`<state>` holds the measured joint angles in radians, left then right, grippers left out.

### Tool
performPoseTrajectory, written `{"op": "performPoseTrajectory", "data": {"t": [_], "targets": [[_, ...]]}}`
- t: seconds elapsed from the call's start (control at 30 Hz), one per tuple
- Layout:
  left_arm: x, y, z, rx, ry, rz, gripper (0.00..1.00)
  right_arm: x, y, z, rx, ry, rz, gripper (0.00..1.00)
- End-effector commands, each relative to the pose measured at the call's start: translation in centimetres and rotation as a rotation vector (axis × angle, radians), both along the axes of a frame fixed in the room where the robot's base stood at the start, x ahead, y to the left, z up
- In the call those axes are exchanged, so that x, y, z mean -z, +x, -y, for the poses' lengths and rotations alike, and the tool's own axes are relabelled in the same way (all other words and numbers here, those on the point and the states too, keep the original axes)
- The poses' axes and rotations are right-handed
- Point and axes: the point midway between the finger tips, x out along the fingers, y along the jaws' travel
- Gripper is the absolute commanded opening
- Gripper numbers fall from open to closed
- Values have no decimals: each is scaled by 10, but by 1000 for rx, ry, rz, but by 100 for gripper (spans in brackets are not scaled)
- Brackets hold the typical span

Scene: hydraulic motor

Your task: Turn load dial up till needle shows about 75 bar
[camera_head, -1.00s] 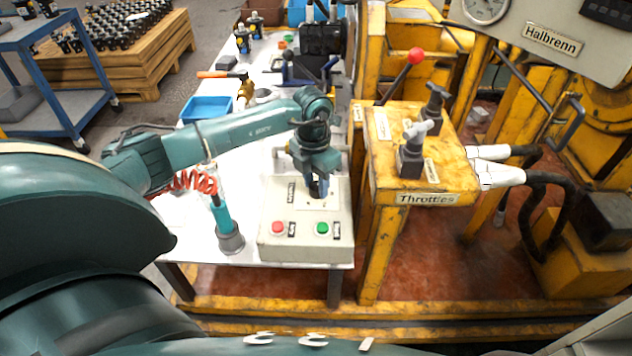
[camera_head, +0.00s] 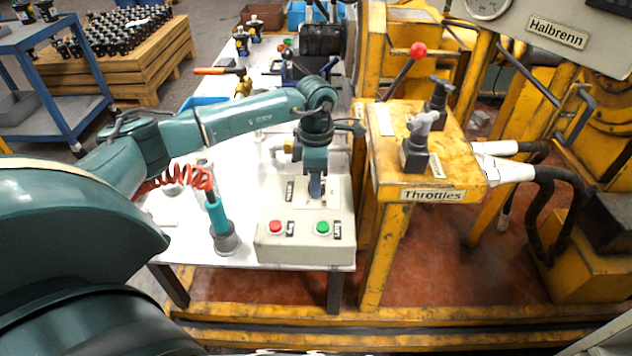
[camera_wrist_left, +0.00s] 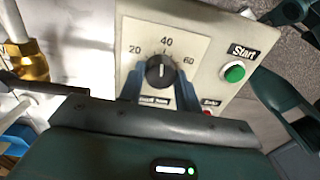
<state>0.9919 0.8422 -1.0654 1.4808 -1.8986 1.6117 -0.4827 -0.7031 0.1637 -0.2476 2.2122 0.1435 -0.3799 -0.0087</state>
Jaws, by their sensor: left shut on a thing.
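The control box (camera_head: 272,212) stands on the white table with a dial plate on its top. The dial's black knob (camera_wrist_left: 159,70) shows in the left wrist view, with 20, 40 and 60 around it; its mark points roughly towards 40. My left gripper (camera_head: 316,188) reaches down onto the dial. In the left wrist view its blue fingers (camera_wrist_left: 158,88) are on either side of the knob, shut on it. A round gauge (camera_head: 488,6) is cut off by the top edge; its needle cannot be read. My right gripper is not in view.
A red button (camera_head: 275,227) and a green Start button (camera_head: 323,228) are on the box front. The yellow Throttles stand (camera_head: 430,165) with its valve handles is close on the right. A teal tool with a red coiled hose (camera_head: 220,222) stands left of the box.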

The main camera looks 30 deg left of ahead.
Motion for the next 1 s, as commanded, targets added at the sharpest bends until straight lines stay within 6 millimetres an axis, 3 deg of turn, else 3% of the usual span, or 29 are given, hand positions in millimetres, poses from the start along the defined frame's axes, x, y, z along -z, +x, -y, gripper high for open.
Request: {"op": "performPoseTrajectory", "data": {"t": [0.3, 0.77, 0.8, 1.0], "targets": [[-1, 1, 0, 97, -1, 2, 11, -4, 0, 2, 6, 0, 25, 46], [-1, 1, 0, 109, -1, 2, 11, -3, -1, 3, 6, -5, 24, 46], [-1, 1, 0, 109, -1, 2, 34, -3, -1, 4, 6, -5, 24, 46], [-1, 1, 0, 108, -1, 2, 50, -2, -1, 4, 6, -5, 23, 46]]}}
